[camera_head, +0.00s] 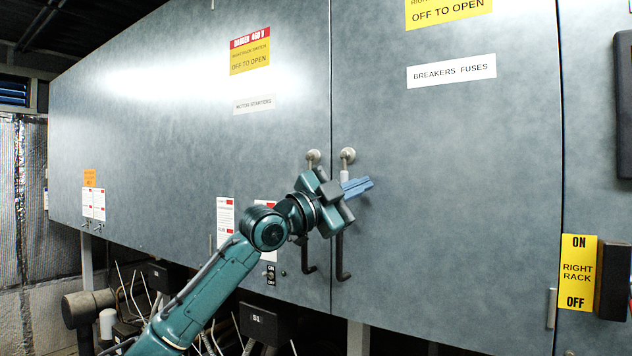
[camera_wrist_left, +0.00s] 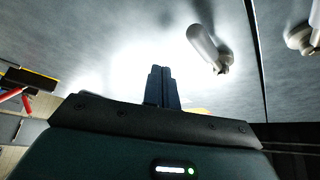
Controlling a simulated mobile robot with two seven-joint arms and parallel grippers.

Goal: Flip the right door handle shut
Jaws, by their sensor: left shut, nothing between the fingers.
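The right door handle (camera_head: 344,262) hangs down from its round pivot on the right grey door, just right of the seam. Its middle is hidden behind my left gripper. My left gripper (camera_head: 358,186) is shut and empty, its blue fingers pointing right just beside the upper part of this handle; contact cannot be told. In the left wrist view the shut fingers (camera_wrist_left: 161,86) stand apart from a pale handle (camera_wrist_left: 207,47) near the seam. The left door handle (camera_head: 308,262) also hangs down, partly behind my wrist. My right gripper is not in view.
The broad grey doors (camera_head: 450,200) are flat and clear to the right of the handles. A dark box (camera_head: 613,282) protrudes at the far right beside a yellow sign (camera_head: 578,272). Cables and a dark box (camera_head: 268,322) sit below the left door.

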